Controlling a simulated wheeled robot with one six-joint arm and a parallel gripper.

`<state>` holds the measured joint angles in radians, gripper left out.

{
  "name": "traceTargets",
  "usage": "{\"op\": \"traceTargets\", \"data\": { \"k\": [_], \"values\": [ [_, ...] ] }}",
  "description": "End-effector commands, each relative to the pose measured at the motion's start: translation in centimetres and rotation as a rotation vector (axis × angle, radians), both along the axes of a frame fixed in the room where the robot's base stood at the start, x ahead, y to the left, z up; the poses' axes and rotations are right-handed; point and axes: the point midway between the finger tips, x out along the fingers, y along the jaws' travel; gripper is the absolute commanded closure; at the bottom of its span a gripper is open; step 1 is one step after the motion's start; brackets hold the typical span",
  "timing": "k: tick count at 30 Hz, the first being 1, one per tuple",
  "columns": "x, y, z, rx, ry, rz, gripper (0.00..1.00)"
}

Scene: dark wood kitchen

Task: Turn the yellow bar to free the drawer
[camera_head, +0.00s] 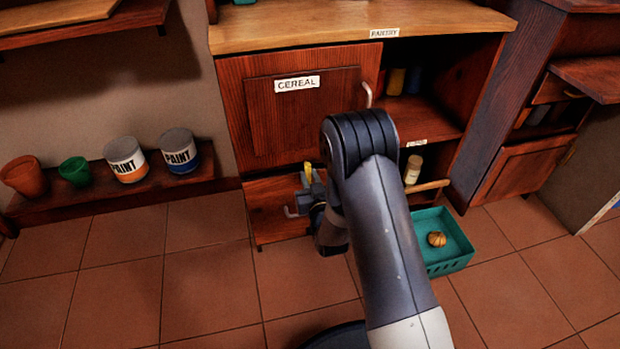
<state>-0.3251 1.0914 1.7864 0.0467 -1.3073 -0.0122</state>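The yellow bar (308,172) shows as a short upright piece near the top edge of the drawer, right at my gripper's tip. The drawer (266,208) is a reddish wood front under the cereal door, and it looks shut. Its metal handle (290,213) sticks out left of my gripper. My gripper (307,184) is in front of the drawer, beside or touching the bar; I cannot tell which. My own arm hides the drawer's right part, and the fingers are too small to show whether they are open or shut.
The cereal door (300,115) is closed above, with open pantry shelves (425,115) to its right. A teal basket (450,262) holding an orange-brown item stands on the floor at right. Paint cans (180,150) and pots stand on a low shelf at left. The tiled floor at left is clear.

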Motion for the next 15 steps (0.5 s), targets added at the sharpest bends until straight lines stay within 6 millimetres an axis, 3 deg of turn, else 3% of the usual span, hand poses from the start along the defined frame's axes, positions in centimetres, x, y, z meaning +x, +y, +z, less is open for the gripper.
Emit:
{"op": "traceTargets", "data": {
  "k": [6, 15],
  "values": [
    [-0.02, -0.01, -0.02, 0.0, 0.0, 0.0, 0.99],
    [-0.03, -0.02, -0.03, -0.013, -0.004, 0.0, 1.0]
  ]
}}
